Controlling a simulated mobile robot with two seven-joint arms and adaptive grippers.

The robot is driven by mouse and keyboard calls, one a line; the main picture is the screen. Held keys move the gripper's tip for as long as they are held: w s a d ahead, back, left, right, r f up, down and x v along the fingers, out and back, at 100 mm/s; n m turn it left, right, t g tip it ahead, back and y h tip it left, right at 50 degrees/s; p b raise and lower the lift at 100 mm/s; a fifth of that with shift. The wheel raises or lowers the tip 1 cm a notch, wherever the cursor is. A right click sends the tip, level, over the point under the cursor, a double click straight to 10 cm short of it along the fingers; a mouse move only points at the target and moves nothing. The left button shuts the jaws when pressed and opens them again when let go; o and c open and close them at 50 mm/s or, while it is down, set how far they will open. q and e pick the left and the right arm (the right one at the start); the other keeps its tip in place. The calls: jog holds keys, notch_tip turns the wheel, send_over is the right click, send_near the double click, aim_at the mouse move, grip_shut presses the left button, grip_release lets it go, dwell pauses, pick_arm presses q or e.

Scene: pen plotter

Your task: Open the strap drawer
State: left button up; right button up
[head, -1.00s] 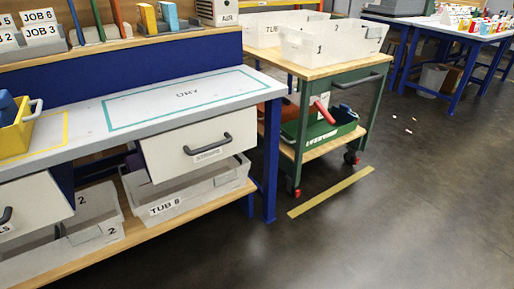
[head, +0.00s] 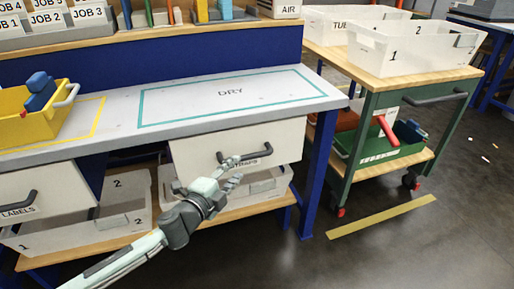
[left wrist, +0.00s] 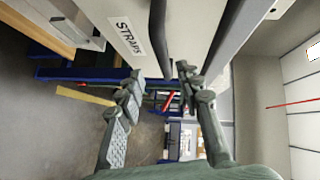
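The strap drawer (head: 205,149) is the white front under the right part of the workbench, with a dark bar handle and a label partly covered by my gripper. It looks shut. My left gripper (head: 236,170) is in front of it at the handle (head: 226,157). In the left wrist view the drawer front (left wrist: 100,22) with its STRAPS label shows at top, and the dark handle (left wrist: 158,40) runs down toward the gap between my two spread fingers (left wrist: 160,82). I cannot tell whether they touch the handle. My right gripper is not in view.
A labels drawer (head: 48,188) is at left. White tubs (head: 110,210) stand on the lower shelf. A yellow bin (head: 22,122) sits on the benchtop (head: 120,125). A green cart (head: 355,160) stands at right. The floor (head: 430,240) in front is clear.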

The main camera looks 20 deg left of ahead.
aim_at(246, 159)
pick_arm(q)
jog(key=shift+h, duration=0.3)
jog(key=x, duration=0.7)
jog(key=shift+w+d+r, duration=0.25)
jog(key=shift+w, duration=0.1)
grip_shut()
